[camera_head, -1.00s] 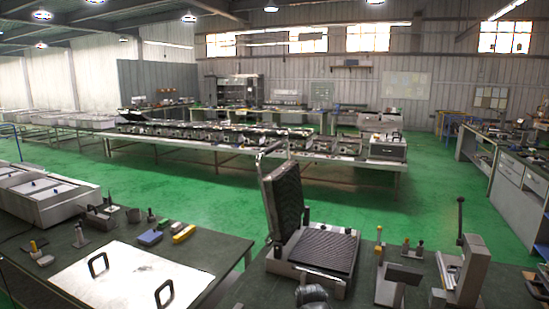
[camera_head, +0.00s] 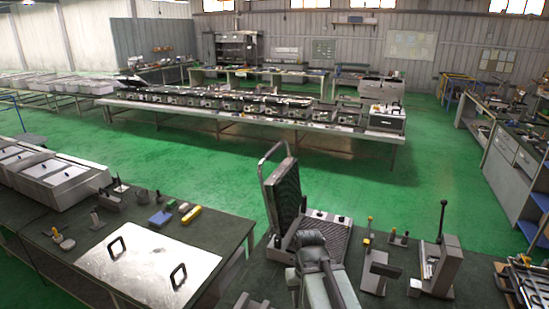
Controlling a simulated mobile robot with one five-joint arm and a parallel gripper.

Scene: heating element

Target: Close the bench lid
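The lid (camera_head: 283,197) is a dark ribbed plate with a metal bar handle at its top. It stands nearly upright, open, at the left side of its base. The base (camera_head: 326,220) is a light housing with a dark ribbed top, on the dark bench (camera_head: 395,292). My gripper (camera_head: 309,240) is at the end of my grey arm, seen from behind in front of the base, and hides part of it. It appears apart from the lid, to its right. The fingertips cannot be made out.
A metal plate with two black handles (camera_head: 150,268) lies on the left bench. Small tools and coloured blocks sit behind it. A lever press (camera_head: 440,262) and small fixtures stand right of the base. Green floor (camera_head: 225,170) is clear between the benches and the long rear table (camera_head: 250,118).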

